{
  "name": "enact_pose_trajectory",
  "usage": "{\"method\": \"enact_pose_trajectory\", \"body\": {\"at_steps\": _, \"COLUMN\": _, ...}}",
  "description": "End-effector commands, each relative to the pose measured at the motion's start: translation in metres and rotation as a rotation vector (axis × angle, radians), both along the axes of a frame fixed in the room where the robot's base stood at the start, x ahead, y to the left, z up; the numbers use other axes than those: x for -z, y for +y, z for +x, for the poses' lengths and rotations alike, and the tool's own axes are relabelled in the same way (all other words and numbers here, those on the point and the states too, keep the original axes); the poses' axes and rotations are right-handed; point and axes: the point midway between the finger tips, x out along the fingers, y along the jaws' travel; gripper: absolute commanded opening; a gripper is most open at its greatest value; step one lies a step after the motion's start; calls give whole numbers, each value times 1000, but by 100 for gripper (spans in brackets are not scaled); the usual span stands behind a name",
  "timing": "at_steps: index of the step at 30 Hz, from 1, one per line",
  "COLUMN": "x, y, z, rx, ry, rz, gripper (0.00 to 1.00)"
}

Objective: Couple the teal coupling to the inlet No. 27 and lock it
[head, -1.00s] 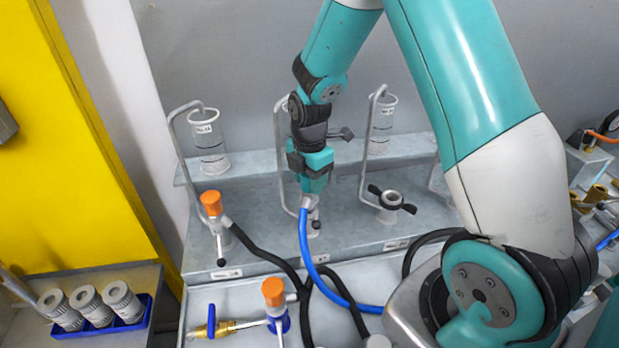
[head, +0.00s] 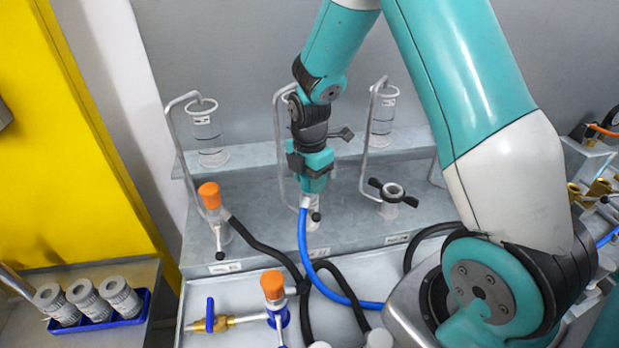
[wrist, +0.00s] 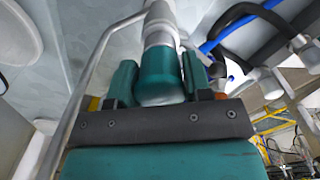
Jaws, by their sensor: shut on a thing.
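The teal coupling (wrist: 159,72) shows in the wrist view between the two fingers of my gripper (wrist: 158,84), which is shut on it. In the head view my gripper (head: 313,190) points down over the middle inlet (head: 309,216) on the grey bench. The blue hose (head: 305,250) runs from the coupling's side down to the front. The label under this inlet is too small to read.
Left of my gripper stands an inlet with an orange-capped coupling (head: 211,200) and a black hose. To the right is an inlet with black wings (head: 391,194). Bent pipes and glass cylinders (head: 203,130) stand behind. A second orange-capped fitting (head: 273,287) is in front.

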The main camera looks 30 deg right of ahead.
Motion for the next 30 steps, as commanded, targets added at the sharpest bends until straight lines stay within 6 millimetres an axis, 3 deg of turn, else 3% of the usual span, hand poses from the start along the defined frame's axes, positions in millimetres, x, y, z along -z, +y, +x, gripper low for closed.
{"method": "enact_pose_trajectory", "body": {"at_steps": 25, "x": 7, "y": 0, "z": 0, "rx": 0, "ry": -1, "rz": 0, "gripper": 10}}
{"method": "enact_pose_trajectory", "body": {"at_steps": 26, "x": 7, "y": 0, "z": 0, "rx": 0, "ry": -1, "rz": 0, "gripper": 52}}
{"method": "enact_pose_trajectory", "body": {"at_steps": 29, "x": 7, "y": 0, "z": 0, "rx": 0, "ry": -1, "rz": 0, "gripper": 75}}
{"method": "enact_pose_trajectory", "body": {"at_steps": 30, "x": 7, "y": 0, "z": 0, "rx": 0, "ry": -1, "rz": 0, "gripper": 75}}
